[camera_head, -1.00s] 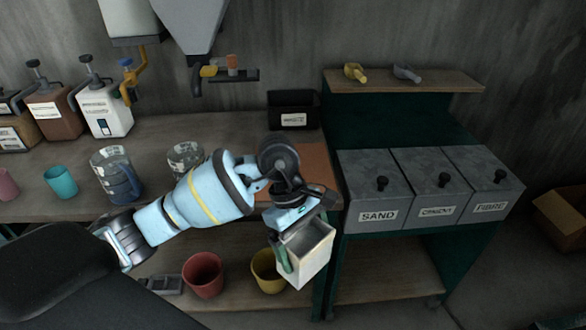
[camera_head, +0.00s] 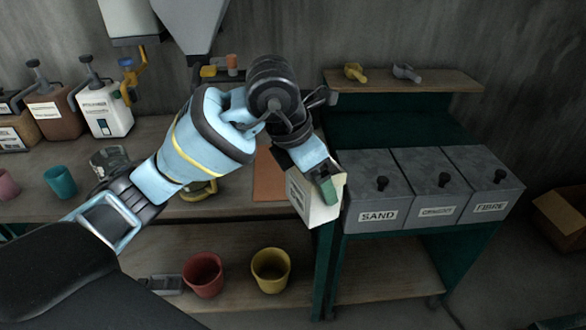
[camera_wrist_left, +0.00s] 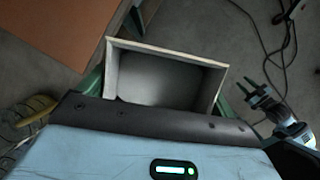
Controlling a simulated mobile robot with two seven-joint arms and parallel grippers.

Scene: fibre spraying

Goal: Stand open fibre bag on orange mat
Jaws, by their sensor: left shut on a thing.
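My left gripper (camera_head: 326,184) is shut on the open fibre bag (camera_head: 302,196), a pale box-shaped bag. The bag is held in the air near the bench's right front edge, tilted in the head view. In the left wrist view, its open top (camera_wrist_left: 165,80) shows a grey inside between the green fingers. The orange mat (camera_head: 267,178) lies on the bench just left of the bag, partly hidden by my arm. The mat also shows at the upper left of the wrist view (camera_wrist_left: 60,28). What looks like my right gripper (camera_wrist_left: 258,98) is at the wrist view's right; its opening is unclear.
Grey bins marked sand (camera_head: 373,185), cement (camera_head: 437,182) and fibre (camera_head: 490,180) stand close to the right of the bag. A red cup (camera_head: 203,273) and a yellow cup (camera_head: 270,270) stand on the lower shelf. A ledge with scoops (camera_head: 405,78) is behind.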

